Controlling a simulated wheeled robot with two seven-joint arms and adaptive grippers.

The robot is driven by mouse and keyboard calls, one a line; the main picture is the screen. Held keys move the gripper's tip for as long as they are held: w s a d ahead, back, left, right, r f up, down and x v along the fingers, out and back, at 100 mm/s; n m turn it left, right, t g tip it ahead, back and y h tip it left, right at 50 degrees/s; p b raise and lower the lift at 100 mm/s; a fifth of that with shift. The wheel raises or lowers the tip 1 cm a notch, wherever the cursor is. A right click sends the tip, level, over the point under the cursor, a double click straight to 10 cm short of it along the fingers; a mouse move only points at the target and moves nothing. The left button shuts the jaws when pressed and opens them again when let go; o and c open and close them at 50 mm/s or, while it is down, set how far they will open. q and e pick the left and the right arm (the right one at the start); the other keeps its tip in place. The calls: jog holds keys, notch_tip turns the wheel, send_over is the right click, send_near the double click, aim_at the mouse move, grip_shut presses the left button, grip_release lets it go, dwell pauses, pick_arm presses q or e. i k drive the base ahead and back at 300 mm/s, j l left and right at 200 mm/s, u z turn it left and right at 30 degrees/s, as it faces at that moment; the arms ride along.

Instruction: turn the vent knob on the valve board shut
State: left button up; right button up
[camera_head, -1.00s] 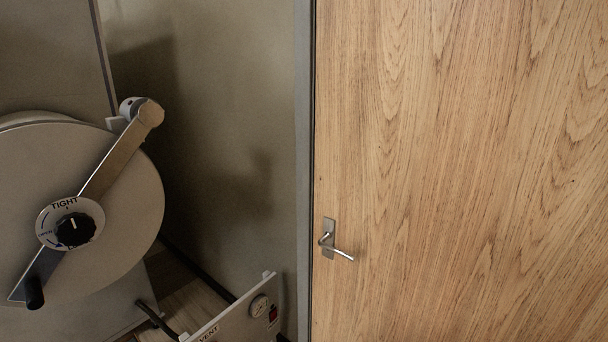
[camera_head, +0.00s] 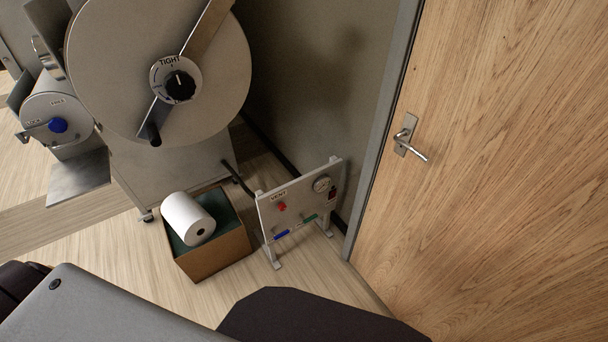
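The valve board (camera_head: 300,198) is a pale upright panel on feet, standing on the floor near the wall and left of the wooden door. Its "VENT" label (camera_head: 279,196) is at the upper left, with a small red knob (camera_head: 282,207) just below it. The knob's exact setting is too small to tell. A blue handle (camera_head: 282,235) and a green handle (camera_head: 309,219) are along the lower edge. A round gauge (camera_head: 321,184) is at the upper right. Neither of my grippers is in view.
A box (camera_head: 212,254) with a white roll (camera_head: 188,219) on it stands just left of the board. A large round door (camera_head: 110,75) with a "TIGHT" dial (camera_head: 180,86) is behind. The wooden door (camera_head: 500,150) fills the right. Dark and grey parts of my body cover the bottom.

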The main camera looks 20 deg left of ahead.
aim_at(282, 206)
jog(key=u, duration=0.85)
